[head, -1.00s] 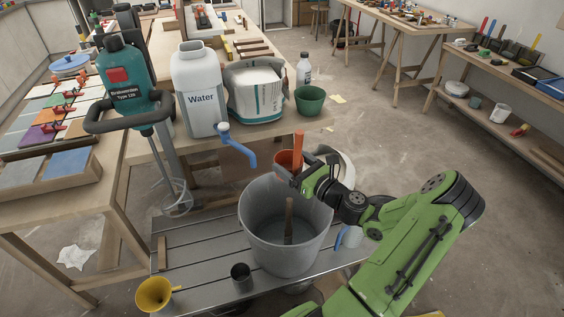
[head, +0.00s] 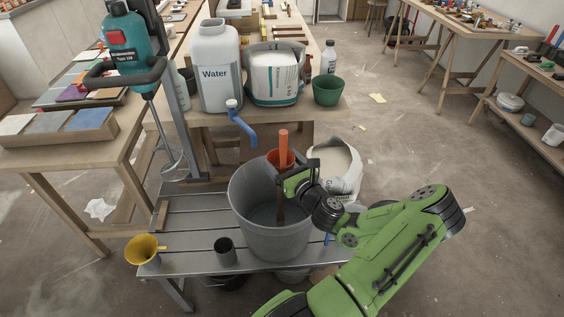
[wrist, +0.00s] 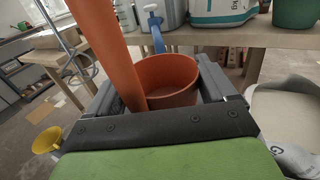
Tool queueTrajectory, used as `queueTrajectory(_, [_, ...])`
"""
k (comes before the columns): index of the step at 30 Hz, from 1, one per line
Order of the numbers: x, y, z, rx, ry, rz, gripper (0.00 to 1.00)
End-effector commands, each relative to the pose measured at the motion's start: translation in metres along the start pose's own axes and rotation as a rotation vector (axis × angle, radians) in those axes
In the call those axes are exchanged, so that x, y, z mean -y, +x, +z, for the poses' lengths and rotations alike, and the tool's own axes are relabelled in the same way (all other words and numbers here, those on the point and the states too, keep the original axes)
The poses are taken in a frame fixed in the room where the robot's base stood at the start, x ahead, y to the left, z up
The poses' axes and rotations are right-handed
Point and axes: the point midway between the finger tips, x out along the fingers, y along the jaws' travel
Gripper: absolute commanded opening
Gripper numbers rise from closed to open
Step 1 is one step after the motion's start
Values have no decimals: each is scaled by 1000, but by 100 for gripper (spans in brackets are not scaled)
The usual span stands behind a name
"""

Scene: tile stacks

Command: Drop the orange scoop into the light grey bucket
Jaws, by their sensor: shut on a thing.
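The orange scoop (head: 284,142) is held by my gripper (head: 287,178), its handle pointing up. In the wrist view the scoop's cup (wrist: 168,78) and thick handle (wrist: 104,45) show between the fingers. The cup's mouth faces up and its inside looks empty. The light grey bucket (head: 262,228) stands on a slatted metal bench. In the head view, the scoop and gripper overlap the bucket's far right rim. I cannot tell whether the scoop is over the opening or behind it.
A water canister (head: 216,75), a blue tap, an open sack (head: 275,75) and a green bucket (head: 327,91) are behind. Another open sack (head: 335,165) stands behind right.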

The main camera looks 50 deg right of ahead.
Motion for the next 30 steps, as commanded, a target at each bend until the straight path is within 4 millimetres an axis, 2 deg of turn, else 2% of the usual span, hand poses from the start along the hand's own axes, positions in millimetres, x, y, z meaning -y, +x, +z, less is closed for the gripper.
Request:
queueTrajectory(1, [0,0,-15,2,1,0,44])
queueTrajectory(5, [0,0,-29,2,1,0,44])
queueTrajectory(14, [0,0,-28,2,1,1,44])
queueTrajectory(15, [0,0,-28,2,1,1,90])
queueTrajectory(17, [0,0,-28,2,1,1,100])
queueTrajectory(25, [0,-3,-29,-1,2,0,100])
queueTrajectory(28, [1,-19,-28,-2,4,-1,100])
queueTrajectory(30, [1,-37,-28,-2,7,-4,100])
